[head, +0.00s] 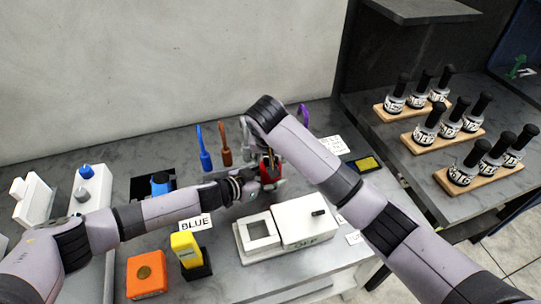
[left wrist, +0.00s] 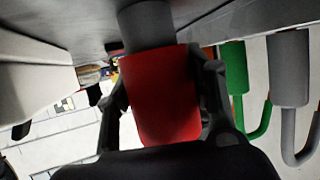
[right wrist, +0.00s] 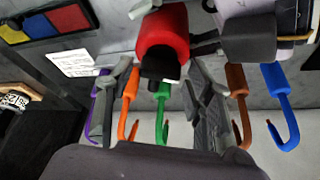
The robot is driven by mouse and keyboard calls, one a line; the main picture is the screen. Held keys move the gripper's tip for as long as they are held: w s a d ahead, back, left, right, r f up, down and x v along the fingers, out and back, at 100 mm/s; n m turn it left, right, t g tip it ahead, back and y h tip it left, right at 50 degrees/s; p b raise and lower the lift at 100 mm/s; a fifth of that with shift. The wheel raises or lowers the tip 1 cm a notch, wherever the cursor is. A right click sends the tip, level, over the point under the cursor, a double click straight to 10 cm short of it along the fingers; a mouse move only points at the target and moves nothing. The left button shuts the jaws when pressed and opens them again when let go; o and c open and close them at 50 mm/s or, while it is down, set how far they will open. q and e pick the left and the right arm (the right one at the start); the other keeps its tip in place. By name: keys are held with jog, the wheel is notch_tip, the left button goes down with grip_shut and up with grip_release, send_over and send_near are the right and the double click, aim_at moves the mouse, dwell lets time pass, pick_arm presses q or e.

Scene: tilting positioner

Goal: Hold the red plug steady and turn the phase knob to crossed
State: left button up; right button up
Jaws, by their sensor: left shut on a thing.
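The red plug (left wrist: 160,95) fills the middle of the left wrist view, between the two fingers of my left gripper (left wrist: 165,85), which is shut on it. In the head view the red plug (head: 269,172) is small and partly covered by my grippers. My right gripper (right wrist: 155,85) is open and empty, with its fingers spread on both sides below the red plug (right wrist: 163,35) in the right wrist view. A short black end sticks out of the plug there. I cannot tell which knob is the phase knob; its label is not readable.
A white box (head: 300,232) with a black knob stands in front of the grippers. An orange block (head: 146,274) and a yellow block (head: 186,248) stand at front left. Bottles on wooden racks (head: 441,134) are at right.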

jog(key=shift+o, duration=0.4)
jog(key=v, duration=1.2)
pick_arm(q)
jog(key=o, duration=1.4)
jog(key=shift+a, duration=0.1)
